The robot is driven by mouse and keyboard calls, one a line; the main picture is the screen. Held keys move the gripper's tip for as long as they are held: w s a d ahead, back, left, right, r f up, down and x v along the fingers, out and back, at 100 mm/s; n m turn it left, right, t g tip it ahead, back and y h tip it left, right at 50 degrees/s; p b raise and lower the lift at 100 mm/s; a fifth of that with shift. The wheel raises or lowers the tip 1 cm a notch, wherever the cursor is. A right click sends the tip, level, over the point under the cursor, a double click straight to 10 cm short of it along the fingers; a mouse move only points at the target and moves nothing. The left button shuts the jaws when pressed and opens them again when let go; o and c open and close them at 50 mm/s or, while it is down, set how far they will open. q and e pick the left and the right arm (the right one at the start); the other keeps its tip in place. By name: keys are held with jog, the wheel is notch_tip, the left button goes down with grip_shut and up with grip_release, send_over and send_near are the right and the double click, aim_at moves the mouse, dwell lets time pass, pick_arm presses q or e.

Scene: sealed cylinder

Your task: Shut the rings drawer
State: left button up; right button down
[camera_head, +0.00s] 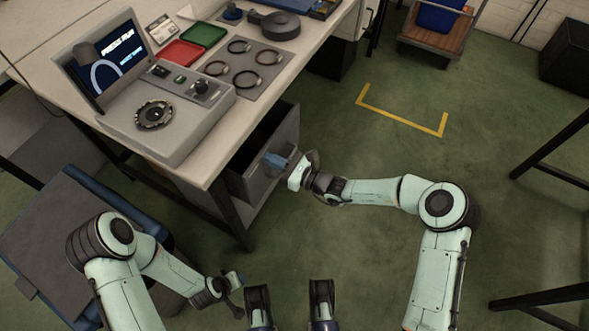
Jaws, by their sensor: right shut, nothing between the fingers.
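A grey drawer (291,133) under the right end of the workbench stands open, its dark inside showing from above. No label can be read on it, so I cannot tell from marking that it is the rings drawer. My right gripper (275,164) is shut and empty, at the drawer's front face near its handle. I cannot tell whether it touches the drawer; the gripper hides part of the front. My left gripper (238,281) hangs low at the bottom, well away from the drawer. Its fingers are too small and turned to judge.
The workbench (222,147) carries a press console (165,110), a grey plate with several rings (247,79), and red (180,54) and green (204,34) trays. A blue-edged cart (60,225) stands at left. The green floor right of the drawer is clear apart from my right arm.

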aim_at(260, 155)
jog(key=x, duration=0.4)
jog(key=shift+a+f+b, duration=0.1)
jog(key=shift+a+b, duration=0.05)
jog(key=shift+b, duration=0.2)
pick_arm(q)
jog(key=f, duration=0.1)
jog(key=s+f, duration=0.1)
jog(key=a+f+b, duration=0.1)
jog(key=shift+s+f+g, duration=0.1)
jog(key=shift+s+g, duration=0.15)
jog(key=shift+g, duration=0.05)
pick_arm(e)
jog(key=x, duration=0.4)
jog(key=shift+w+a+r, duration=0.2)
jog(key=shift+w+r, duration=0.05)
jog(key=shift+r, duration=0.05)
jog(key=shift+r, duration=0.1)
